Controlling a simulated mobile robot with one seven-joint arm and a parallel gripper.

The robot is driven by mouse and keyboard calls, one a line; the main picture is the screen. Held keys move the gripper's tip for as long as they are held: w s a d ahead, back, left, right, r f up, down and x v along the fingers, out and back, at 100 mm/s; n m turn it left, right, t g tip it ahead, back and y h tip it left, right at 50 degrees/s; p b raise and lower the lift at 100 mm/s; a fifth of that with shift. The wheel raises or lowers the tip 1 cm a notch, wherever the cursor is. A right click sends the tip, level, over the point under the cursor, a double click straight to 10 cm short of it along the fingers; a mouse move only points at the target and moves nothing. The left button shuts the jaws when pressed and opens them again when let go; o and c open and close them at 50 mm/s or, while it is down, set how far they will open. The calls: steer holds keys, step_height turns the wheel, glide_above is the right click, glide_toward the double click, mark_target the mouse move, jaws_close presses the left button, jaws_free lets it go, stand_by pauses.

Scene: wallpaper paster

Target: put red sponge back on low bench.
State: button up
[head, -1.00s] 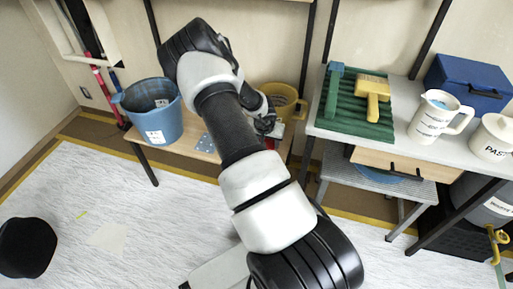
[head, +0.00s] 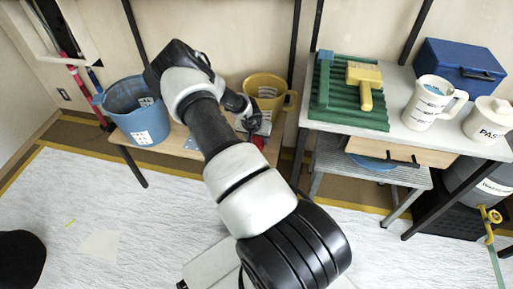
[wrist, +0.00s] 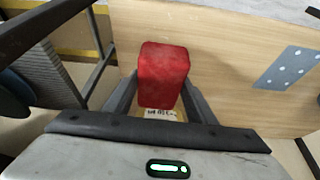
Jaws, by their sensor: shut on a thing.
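The red sponge (wrist: 163,72) is between the two fingers of my gripper (wrist: 160,95) in the wrist view. My gripper is shut on it. The wooden low bench (wrist: 228,50) lies behind and below the sponge. A small label (wrist: 160,113) shows just under the sponge; its print is hard to read. I cannot tell whether the sponge touches the bench. In the head view a small red patch, likely the sponge (head: 258,142), shows at the right part of the low bench (head: 176,151), mostly hidden by my arm.
A blue bucket (head: 138,112) stands on the bench's left end, a yellow bucket (head: 265,92) at its back right. A grey dotted sheet (wrist: 288,67) lies right of the sponge. The taller table (head: 400,135) at right holds a green tray (head: 345,112) and jug (head: 430,105).

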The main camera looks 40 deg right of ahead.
steer(key=shift+f+b, duration=0.95)
steer(key=shift+f, duration=1.3)
steer(key=shift+f+b, duration=0.2)
steer(key=shift+b, duration=0.1)
steer(key=o, duration=1.1)
steer(key=shift+r+p, duration=0.25)
steer(key=shift+p, duration=0.65)
